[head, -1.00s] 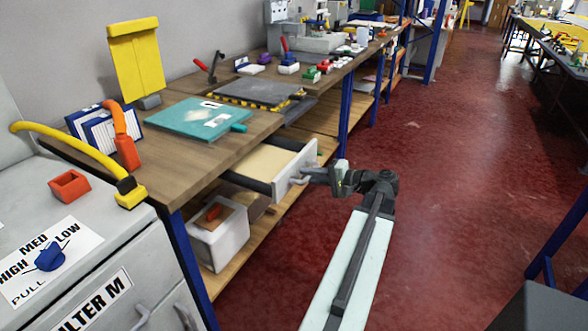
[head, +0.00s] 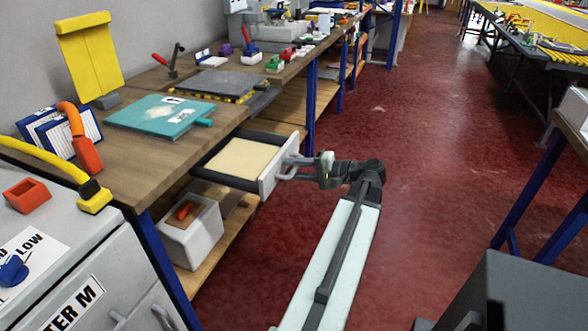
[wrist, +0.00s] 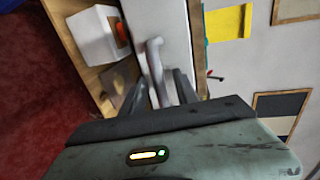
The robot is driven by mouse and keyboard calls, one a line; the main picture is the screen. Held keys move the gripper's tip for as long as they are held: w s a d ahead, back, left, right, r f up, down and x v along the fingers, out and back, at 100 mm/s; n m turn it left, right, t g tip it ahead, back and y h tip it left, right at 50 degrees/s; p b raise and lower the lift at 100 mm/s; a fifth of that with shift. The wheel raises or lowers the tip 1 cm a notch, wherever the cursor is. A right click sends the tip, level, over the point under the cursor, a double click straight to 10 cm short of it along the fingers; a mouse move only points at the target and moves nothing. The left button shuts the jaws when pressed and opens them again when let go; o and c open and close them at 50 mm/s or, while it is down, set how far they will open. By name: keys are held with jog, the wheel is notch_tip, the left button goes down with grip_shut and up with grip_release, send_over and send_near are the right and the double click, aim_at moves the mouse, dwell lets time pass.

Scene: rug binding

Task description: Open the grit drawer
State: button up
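The grit drawer (head: 267,179) stands pulled out from under the wooden workbench top, with its pale inside showing. Its grey bar handle (head: 290,162) is on the white front panel. My gripper (head: 302,168) is at this handle, with the arm reaching in from the right. In the wrist view the handle (wrist: 155,68) passes between the two dark fingers of my gripper (wrist: 160,92), which appear closed around it. The lower part of the handle is partly hidden by the fingers.
A teal folder (head: 160,115) and a dark plate (head: 210,83) lie on the bench. A white bin (head: 190,235) stands on the shelf below the drawer. A grey cabinet (head: 75,265) is at the left. The red floor right of my arm is clear.

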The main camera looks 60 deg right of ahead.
jog(key=p+v, duration=0.1)
jog(key=v, duration=0.6)
jog(key=shift+s+p, duration=0.3)
jog(key=shift+s, duration=0.15)
